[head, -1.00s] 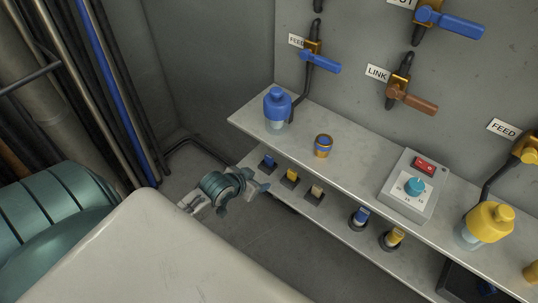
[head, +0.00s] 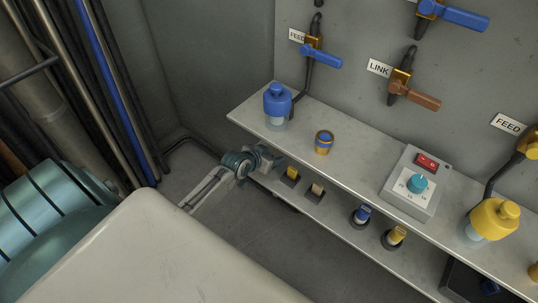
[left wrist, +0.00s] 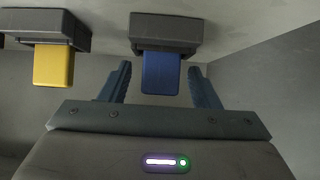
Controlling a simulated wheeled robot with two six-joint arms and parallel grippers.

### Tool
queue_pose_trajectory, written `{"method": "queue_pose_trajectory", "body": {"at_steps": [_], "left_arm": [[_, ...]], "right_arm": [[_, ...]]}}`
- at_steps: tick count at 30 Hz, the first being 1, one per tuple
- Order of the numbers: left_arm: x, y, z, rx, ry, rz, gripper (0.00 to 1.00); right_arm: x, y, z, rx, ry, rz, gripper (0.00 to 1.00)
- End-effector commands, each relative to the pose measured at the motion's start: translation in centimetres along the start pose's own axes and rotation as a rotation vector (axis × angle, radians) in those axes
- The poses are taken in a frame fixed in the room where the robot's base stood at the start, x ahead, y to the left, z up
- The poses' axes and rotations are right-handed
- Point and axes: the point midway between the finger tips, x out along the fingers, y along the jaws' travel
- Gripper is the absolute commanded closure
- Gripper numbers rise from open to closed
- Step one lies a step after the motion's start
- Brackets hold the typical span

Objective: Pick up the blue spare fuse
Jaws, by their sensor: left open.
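The blue fuse (left wrist: 161,72) sits in a dark square holder (left wrist: 165,33) in the left wrist view. My left gripper (left wrist: 160,82) is open, with one finger on each side of the blue fuse. Gaps show between fuse and fingers. In the head view my left gripper (head: 268,157) is at the left end of the lower shelf and hides this fuse. A yellow fuse (head: 292,172) and a tan fuse (head: 316,189) stand in similar holders to its right. My right gripper is not in view.
The upper shelf (head: 355,158) overhangs the fuse row and carries a blue bottle (head: 277,104), a ring-like part (head: 324,142) and a dial box (head: 415,183). Round holders with a blue piece (head: 362,214) and a yellow piece (head: 396,236) stand farther right. Pipes (head: 105,85) stand at left.

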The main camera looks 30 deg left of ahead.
Motion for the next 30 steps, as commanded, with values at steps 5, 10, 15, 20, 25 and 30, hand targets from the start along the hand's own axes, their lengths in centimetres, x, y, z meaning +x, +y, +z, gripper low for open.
{"method": "queue_pose_trajectory", "body": {"at_steps": [5, 10, 15, 20, 25, 30], "left_arm": [[1.23, 0.02, 0.05, 0.001, 0.0, 0.0, 0.44], [1.2, 0.02, 0.05, 0.001, 0.0, 0.0, 0.44], [1.19, 0.02, 0.05, 0.001, 0.0, 0.0, 0.73], [1.18, 0.02, 0.04, 0.001, 0.0, 0.0, 1.0], [1.17, 0.02, 0.04, 0.001, 0.0, 0.0, 1.0], [0.91, 0.01, -0.36, 0.002, 0.0, 0.0, 1.0]], "right_arm": [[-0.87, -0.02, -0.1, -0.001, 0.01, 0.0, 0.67], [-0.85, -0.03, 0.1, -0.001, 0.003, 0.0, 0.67], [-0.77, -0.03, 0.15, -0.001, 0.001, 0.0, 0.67], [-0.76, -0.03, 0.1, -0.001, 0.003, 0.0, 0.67], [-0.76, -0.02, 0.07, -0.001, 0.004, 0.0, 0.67], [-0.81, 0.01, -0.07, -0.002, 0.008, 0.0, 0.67]]}}
